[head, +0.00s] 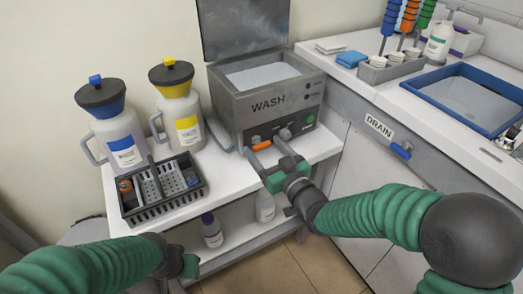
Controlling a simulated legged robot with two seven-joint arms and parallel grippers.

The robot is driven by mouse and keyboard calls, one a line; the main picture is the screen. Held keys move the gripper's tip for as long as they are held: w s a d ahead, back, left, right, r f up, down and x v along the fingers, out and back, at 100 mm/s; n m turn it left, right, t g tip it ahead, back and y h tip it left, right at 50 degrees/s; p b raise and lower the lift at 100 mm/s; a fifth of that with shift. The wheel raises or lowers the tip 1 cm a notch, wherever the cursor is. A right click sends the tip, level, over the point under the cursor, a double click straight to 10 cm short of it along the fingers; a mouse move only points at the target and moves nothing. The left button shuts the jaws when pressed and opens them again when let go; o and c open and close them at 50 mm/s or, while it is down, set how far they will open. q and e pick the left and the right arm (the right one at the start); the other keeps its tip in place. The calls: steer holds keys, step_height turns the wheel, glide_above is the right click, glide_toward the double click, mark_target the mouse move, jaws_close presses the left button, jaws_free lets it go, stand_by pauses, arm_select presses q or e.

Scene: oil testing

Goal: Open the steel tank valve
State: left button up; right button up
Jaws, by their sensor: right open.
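The steel tank (228,108), a grey box marked WASH, stands on the white counter with its lid raised and pale liquid inside. An orange valve handle (262,146) shows low on its front. My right gripper (267,147) is open in front of the tank, its two grey fingers pointing at the lower front. The orange handle appears between or just behind the fingertips; I cannot tell whether they touch it. My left gripper (188,264) is low at the left, below the counter edge, away from the tank. Its finger opening cannot be made out.
A black rack (158,214) and two jugs with blue (120,143) and yellow (183,119) labels stand left of the tank. Bottles (212,231) sit on the lower shelf. At right, a blue handle (401,150) sits beside the DRAIN label, below a blue-rimmed basin (433,75).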

steer(key=shift+x, duration=1.15)
steer(key=c, duration=1.4)
